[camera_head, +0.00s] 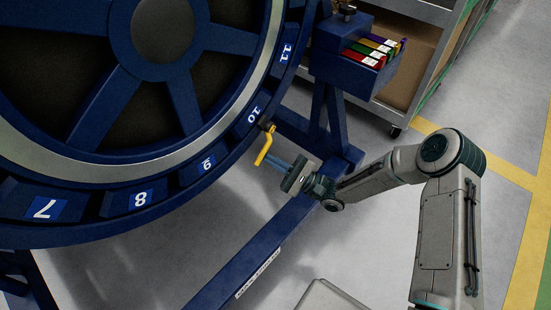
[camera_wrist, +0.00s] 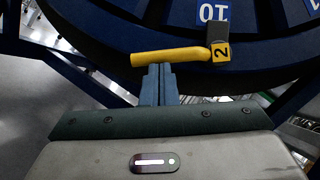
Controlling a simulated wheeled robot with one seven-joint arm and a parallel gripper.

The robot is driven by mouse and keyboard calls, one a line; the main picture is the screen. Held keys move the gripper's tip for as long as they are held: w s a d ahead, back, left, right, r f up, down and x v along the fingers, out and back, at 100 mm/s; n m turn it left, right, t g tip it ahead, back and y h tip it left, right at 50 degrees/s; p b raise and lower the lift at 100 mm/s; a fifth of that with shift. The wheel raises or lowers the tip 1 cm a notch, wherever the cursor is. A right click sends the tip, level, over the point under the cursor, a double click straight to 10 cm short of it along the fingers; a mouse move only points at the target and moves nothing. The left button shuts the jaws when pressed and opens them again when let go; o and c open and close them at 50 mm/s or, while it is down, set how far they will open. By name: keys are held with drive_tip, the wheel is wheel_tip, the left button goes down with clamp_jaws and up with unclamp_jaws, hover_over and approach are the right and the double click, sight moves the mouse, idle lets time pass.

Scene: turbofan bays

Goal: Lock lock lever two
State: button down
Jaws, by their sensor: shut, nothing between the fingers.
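Lock lever two (camera_wrist: 172,57) is a yellow bent handle with a "2" on its end block, on the rim of the big blue wheel (camera_wrist: 120,25). In the head view the lever (camera_head: 264,147) hangs from the rim below the slot marked 10, its free end pointing down and left. My gripper (camera_wrist: 158,70) is shut with nothing between its fingers. Its fingertips are right at the yellow handle in the wrist view; I cannot tell whether they touch it.
The blue wheel (camera_head: 233,141) carries numbered slots, 7 to 11 in view. A blue stand beam (camera_head: 255,250) runs under it on the floor. A blue bin (camera_head: 352,68) with coloured items stands at upper right, by a shelf cart (camera_head: 425,12). Grey floor is open at right.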

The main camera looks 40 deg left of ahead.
drive_tip(key=shift+s+a+r, duration=0.15)
drive_tip(key=shift+s+r, duration=0.1)
